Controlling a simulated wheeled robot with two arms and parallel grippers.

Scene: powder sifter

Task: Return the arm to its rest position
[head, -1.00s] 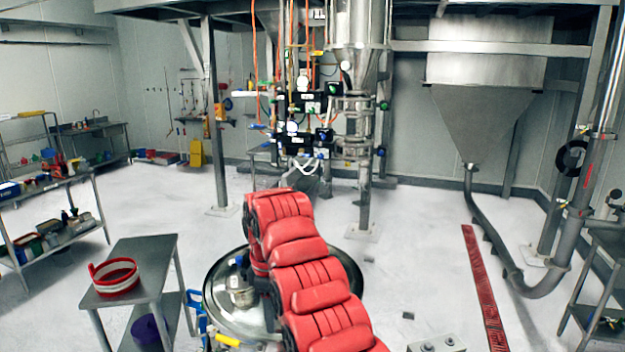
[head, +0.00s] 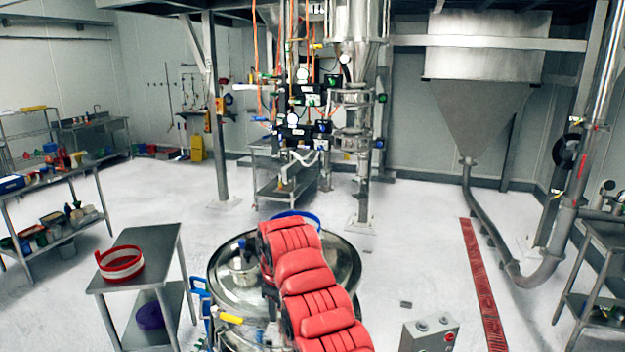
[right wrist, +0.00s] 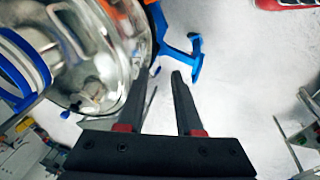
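My right arm (head: 315,290), in red padded covers, reaches up from the bottom of the head view over a round steel vessel (head: 345,262) with a shiny lid. Its gripper is hidden behind the arm there. In the right wrist view my right gripper (right wrist: 164,76) has its two black fingers apart, with only pale floor between the tips. The steel vessel (right wrist: 112,28) fills the upper left of that view, beside the fingers. A blue clamp handle (right wrist: 196,62) lies just beyond the right fingertip. My left gripper is not in view.
A small steel table (head: 150,285) with a red and white ring (head: 121,262) stands left of the vessel. A grey control box (head: 430,333) is at the front right. A steel filling column (head: 355,120) stands behind. White floor lies open between them.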

